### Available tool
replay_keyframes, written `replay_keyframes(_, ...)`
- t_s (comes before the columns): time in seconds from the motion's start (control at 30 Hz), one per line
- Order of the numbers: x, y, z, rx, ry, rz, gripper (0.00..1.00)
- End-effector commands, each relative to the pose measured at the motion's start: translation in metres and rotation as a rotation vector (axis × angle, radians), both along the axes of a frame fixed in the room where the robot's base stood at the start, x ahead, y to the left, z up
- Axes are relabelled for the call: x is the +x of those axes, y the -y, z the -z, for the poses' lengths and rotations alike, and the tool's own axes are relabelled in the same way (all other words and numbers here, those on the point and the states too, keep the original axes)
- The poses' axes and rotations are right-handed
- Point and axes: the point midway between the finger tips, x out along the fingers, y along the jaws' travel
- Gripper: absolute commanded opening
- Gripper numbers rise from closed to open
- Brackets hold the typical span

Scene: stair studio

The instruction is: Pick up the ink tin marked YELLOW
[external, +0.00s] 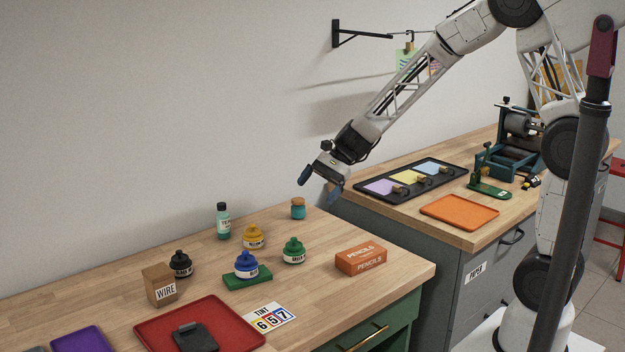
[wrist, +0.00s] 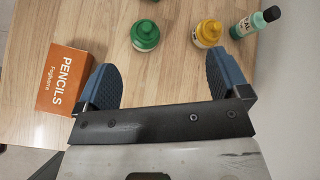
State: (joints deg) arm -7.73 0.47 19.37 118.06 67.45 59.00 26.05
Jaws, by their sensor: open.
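The yellow ink tin (external: 253,237) stands upright on the wooden table, with a white label too small to read surely. It also shows at the top of the wrist view (wrist: 207,33), beyond my right-hand finger. My gripper (external: 320,187) is open and empty, above the table's back right part and apart from the tin. In the wrist view, its two blue fingers (wrist: 163,80) are spread wide with only bare table between them. A green ink tin (external: 293,250) stands nearby; it also shows in the wrist view (wrist: 145,36).
A blue tin (external: 246,264) sits on a green block (external: 259,278); a black tin (external: 181,264) stands left. An orange pencils box (external: 361,258) lies right. Bare table separates the jar and green tin.

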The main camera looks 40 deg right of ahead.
Motion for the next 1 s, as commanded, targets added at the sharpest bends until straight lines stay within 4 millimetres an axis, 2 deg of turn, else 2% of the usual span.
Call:
replay_keyframes(0.3,0.062,-0.040,0.056,0.147,-0.188,0.185,0.94)
replay_keyframes(0.5,0.094,-0.060,0.089,0.224,-0.290,0.292,0.94)
replay_keyframes(0.7,0.111,-0.069,0.110,0.267,-0.348,0.353,0.94)
replay_keyframes(1.0,0.114,-0.072,0.114,0.277,-0.361,0.367,0.94)
